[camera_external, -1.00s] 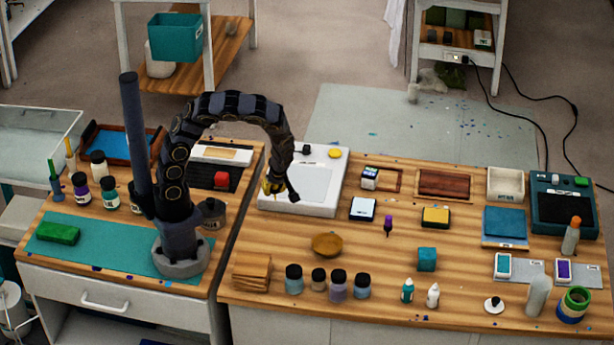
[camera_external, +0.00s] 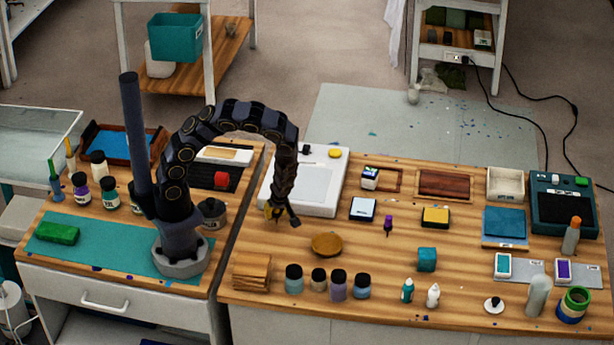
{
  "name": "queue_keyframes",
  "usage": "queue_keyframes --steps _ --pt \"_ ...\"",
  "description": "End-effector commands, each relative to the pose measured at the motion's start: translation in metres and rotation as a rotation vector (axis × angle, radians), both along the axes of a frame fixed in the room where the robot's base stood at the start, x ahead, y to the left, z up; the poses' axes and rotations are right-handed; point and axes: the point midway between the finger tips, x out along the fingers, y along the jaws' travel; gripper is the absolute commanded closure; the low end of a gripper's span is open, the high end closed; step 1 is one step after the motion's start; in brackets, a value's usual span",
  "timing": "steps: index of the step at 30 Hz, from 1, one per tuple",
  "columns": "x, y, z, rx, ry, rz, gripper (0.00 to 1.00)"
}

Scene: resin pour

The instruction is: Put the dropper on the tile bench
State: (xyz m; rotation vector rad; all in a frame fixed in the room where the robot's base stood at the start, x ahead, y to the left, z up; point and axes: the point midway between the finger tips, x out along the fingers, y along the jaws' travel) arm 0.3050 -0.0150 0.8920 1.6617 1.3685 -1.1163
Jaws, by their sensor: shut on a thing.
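My gripper (camera_external: 282,215) hangs pointing down at the front edge of the white scale, above the wooden bench (camera_external: 330,218). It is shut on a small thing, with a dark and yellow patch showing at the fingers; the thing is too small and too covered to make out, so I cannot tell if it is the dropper. A small purple-topped item (camera_external: 388,224) stands apart on the bench to the right. No label marks the tile bench; the wide wooden bench on the right holds tile-like blocks.
The white scale (camera_external: 334,198) stands behind my gripper. A round wooden dish (camera_external: 327,244) lies to its front right. Several jars (camera_external: 338,287) and two small bottles (camera_external: 407,291) line the front. A teal cube (camera_external: 427,259) stands further right. Bare wood lies between dish and cube.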

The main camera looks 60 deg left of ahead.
Motion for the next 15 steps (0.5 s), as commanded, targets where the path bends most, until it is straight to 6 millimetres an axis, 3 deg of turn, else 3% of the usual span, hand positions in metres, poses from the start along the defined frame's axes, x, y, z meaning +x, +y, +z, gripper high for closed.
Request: queue_keyframes --steps 9,10,11,12,15 --pt "0.0002 0.0003 -0.0026 0.001 -0.001 0.000 0.89" --pt "0.0004 0.0002 -0.0024 0.001 -0.001 0.000 0.66" --pt "0.0006 0.0001 -0.0022 0.001 -0.002 -0.001 0.53" --pt "0.0005 0.0002 -0.0020 0.001 -0.002 -0.001 0.48" --pt "0.0005 0.0002 -0.0021 0.001 -0.002 -0.001 0.48"
